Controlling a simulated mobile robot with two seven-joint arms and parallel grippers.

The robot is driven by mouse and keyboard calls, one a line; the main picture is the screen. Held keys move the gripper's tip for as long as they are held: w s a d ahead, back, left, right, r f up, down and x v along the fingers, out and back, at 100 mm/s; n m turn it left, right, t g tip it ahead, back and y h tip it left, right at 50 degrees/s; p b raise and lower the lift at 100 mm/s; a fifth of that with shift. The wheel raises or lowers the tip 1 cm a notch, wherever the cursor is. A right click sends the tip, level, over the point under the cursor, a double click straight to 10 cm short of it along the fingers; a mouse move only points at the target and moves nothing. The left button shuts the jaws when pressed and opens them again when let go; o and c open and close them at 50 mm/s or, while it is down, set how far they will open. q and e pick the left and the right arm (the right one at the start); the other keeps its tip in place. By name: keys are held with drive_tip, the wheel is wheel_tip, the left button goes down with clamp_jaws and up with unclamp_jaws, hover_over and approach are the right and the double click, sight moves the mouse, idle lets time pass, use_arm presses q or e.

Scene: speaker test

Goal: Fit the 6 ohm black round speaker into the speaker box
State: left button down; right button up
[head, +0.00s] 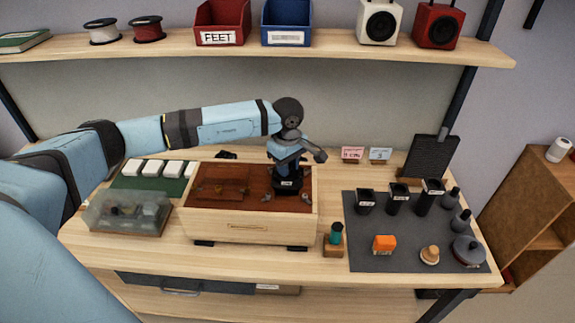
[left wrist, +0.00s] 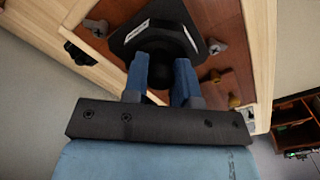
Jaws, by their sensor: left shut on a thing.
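The speaker box (head: 225,224) is a pale wooden box with a red-brown top panel, on the middle of the table; its edge also shows in the left wrist view (left wrist: 262,50). My left gripper (head: 287,168) is over the right part of this panel, pointing down. In the left wrist view its blue fingers (left wrist: 168,70) are shut on a black speaker (left wrist: 150,25) with a wide flange and a white label. The speaker (head: 289,184) is at the panel's right part; whether it is seated or just above is hidden. My right gripper is not in view.
Small grey wing fasteners (left wrist: 214,46) lie around the speaker. A clear-lidded case (head: 128,212) stands left of the box. A dark mat (head: 385,222) at the right bears black holders, an orange block (head: 384,244) and knobs. Pink (head: 352,154) and blue (head: 380,155) cards stand behind.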

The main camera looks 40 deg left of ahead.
use_arm(q)
drive_tip(key=shift+f+b, duration=0.85)
drive_tip(key=shift+f, duration=0.2)
idle(0.8)
idle(0.8)
drive_tip(key=shift+f+b, duration=0.75)
drive_tip(key=shift+b, duration=0.15)
drive_tip(key=c, duration=0.8)
unclamp_jaws()
drive_tip(key=shift+c, duration=0.2)
